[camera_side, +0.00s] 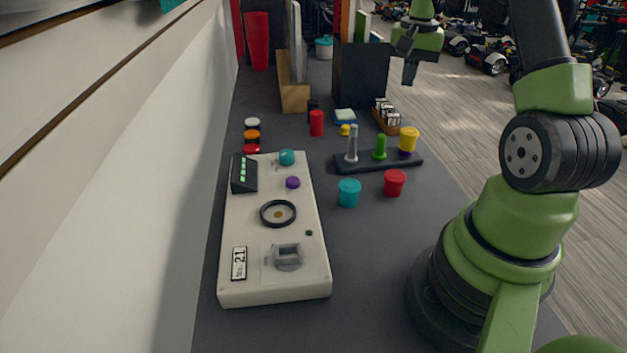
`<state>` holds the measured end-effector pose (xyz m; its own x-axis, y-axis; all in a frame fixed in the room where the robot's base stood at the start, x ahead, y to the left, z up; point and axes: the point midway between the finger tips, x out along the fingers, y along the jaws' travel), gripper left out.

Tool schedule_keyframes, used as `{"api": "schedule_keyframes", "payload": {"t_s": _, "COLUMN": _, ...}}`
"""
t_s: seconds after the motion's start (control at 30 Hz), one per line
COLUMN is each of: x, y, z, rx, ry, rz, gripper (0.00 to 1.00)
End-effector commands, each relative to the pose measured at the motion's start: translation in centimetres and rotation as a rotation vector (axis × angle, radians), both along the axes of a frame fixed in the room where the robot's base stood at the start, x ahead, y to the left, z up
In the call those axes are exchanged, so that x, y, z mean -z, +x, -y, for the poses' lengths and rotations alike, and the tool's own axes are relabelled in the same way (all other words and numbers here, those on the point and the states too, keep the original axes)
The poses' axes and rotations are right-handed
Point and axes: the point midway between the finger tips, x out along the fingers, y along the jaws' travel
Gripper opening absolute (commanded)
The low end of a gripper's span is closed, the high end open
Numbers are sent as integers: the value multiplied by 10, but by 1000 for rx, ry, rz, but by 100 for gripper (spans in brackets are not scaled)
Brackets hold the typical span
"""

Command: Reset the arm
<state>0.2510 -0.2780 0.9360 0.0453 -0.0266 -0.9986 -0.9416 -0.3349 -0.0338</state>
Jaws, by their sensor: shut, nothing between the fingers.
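My gripper (409,70) is at the top right of the picture, at the end of my green and black arm. Its fingers point down and hold nothing. It hangs in the air, apart from the objects on the dark table (370,260). The fingers are small in this view, and they look shut.
A white panel (240,210) with a ring, knobs and a number 21 plate lies on the left. A black tray (378,164) with pegs, teal (349,193) and red (394,183) cups, and a spice rack (386,117) stand mid-table. A black bin (360,75) is behind; a wall runs left.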

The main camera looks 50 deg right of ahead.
Motion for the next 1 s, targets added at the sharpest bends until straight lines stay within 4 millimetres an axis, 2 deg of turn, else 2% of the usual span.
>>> {"api": "schedule_keyframes", "payload": {"t_s": 0.03, "x": -20, "y": 9, "z": -20, "rx": -53, "ry": -21, "rz": 32, "gripper": 0}}
{"api": "schedule_keyframes", "payload": {"t_s": 0.1, "x": -46, "y": 17, "z": -52, "rx": -129, "ry": -45, "rz": 78, "gripper": 0}}
{"api": "schedule_keyframes", "payload": {"t_s": 0.27, "x": -94, "y": 16, "z": -131, "rx": -310, "ry": -87, "rz": 195, "gripper": 0}}
{"api": "schedule_keyframes", "payload": {"t_s": 0.4, "x": -120, "y": -5, "z": -195, "rx": -467, "ry": -111, "rz": 304, "gripper": 0}}
{"api": "schedule_keyframes", "payload": {"t_s": 0.5, "x": -131, "y": -29, "z": -235, "rx": -575, "ry": -120, "rz": 385, "gripper": 0}}
{"api": "schedule_keyframes", "payload": {"t_s": 0.6, "x": -133, "y": -56, "z": -266, "rx": -675, "ry": -121, "rz": 464, "gripper": 0}}
{"api": "schedule_keyframes", "payload": {"t_s": 0.7, "x": -130, "y": -79, "z": -287, "rx": -754, "ry": -117, "rz": 529, "gripper": 0}}
{"api": "schedule_keyframes", "payload": {"t_s": 0.8, "x": -126, "y": -96, "z": -299, "rx": -809, "ry": -110, "rz": 576, "gripper": 0}}
{"api": "schedule_keyframes", "payload": {"t_s": 1.0, "x": -121, "y": -108, "z": -306, "rx": -850, "ry": -104, "rz": 610, "gripper": 0}}
